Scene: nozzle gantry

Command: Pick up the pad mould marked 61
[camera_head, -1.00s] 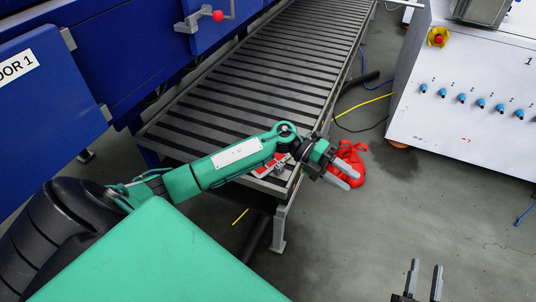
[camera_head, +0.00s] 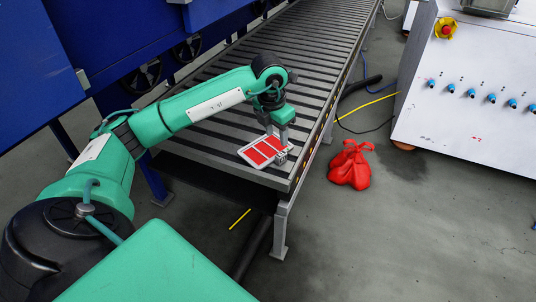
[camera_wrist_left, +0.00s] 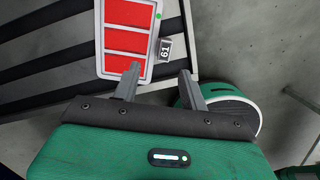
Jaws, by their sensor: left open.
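The pad mould (camera_head: 259,152) lies on the near end of the roller conveyor in the head view. It is a light frame with red panels and a small grey tag at its right side. In the left wrist view the mould (camera_wrist_left: 129,40) shows at the top, and its tag (camera_wrist_left: 166,49) reads 61, turned upside down. My left gripper (camera_head: 279,138) points down close over the mould's far right side, near the tag. In the wrist view its fingers (camera_wrist_left: 159,84) are apart with nothing between them. Contact with the mould cannot be told. My right gripper is not in view.
The roller conveyor (camera_head: 320,50) runs away to the upper right, mostly bare. A red bag-like thing (camera_head: 350,166) lies on the floor to its right. A white cabinet (camera_head: 470,110) stands further right, and a blue machine (camera_head: 150,30) stands left. Cables cross the floor.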

